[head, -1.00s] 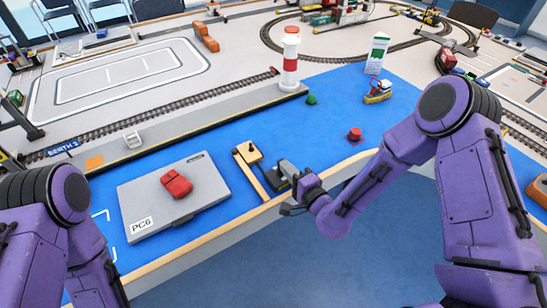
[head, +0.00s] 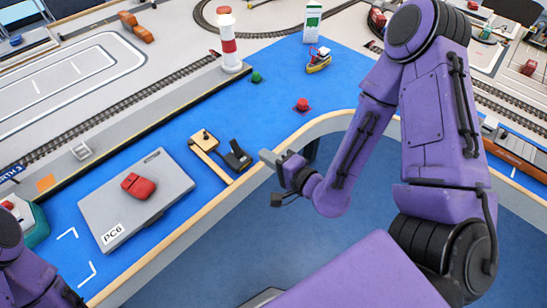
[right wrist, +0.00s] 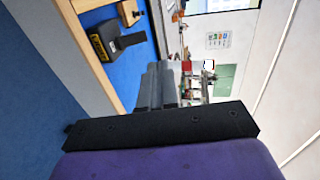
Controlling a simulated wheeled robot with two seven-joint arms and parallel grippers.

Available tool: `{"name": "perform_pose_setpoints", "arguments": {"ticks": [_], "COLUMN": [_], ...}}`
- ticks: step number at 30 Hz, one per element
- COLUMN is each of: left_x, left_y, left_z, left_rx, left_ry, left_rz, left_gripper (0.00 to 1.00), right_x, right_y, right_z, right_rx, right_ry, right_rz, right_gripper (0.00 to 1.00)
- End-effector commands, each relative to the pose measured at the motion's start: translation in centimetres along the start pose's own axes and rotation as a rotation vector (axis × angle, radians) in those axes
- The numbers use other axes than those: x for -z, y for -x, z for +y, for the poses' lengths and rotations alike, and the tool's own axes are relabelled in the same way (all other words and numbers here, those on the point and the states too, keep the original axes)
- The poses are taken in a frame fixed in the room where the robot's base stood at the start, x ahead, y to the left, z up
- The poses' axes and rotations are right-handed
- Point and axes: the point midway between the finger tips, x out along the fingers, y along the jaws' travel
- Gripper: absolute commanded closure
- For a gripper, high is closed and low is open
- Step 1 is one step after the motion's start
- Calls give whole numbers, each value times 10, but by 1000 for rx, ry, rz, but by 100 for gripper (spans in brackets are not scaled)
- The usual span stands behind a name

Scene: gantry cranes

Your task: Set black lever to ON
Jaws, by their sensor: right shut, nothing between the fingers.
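The black lever (head: 236,158) sits on the blue table near its front edge, beside a wooden board with a small joystick. Its short handle stands up from a black base. In the right wrist view the black lever (right wrist: 120,43) shows at upper left with a yellow label, too small to read. My right gripper (head: 268,157) is shut and empty, to the right of the lever and apart from it, around the table's edge. Its closed grey fingers also show in the right wrist view (right wrist: 158,88). My left gripper is out of view; only part of that arm shows at lower left.
The joystick board (head: 211,155) is just left of the lever. A grey PC6 case (head: 172,187) carries a red mouse-like object (head: 138,186). A red button (head: 302,105), a green button (head: 256,78) and a lighthouse (head: 228,40) stand farther back. Blue surface between them is clear.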

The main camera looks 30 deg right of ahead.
Motion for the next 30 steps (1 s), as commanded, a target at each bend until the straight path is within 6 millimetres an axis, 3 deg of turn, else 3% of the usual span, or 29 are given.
{"name": "perform_pose_setpoints", "arguments": {"ticks": [1, 4, 24, 26, 28, 29, 30], "left_x": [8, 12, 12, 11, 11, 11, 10], "left_y": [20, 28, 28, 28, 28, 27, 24], "left_z": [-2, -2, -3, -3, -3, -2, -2], "left_rx": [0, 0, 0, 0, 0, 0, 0], "left_ry": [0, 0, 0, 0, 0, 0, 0], "left_rz": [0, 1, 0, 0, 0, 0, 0], "left_gripper": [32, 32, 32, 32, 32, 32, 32], "right_x": [1, 1, -1, -1, 9, 14, 19], "right_y": [8, 16, 19, 19, 19, 21, 27], "right_z": [-11, -10, -7, 1, 20, 34, 62], "right_rx": [-7, -5, -4, -43, -151, -220, -340], "right_ry": [-2, -1, 15, 88, 205, 271, 365], "right_rz": [2, 1, -4, -6, 29, 39, 44], "right_gripper": [100, 100, 100, 100, 100, 100, 100]}}
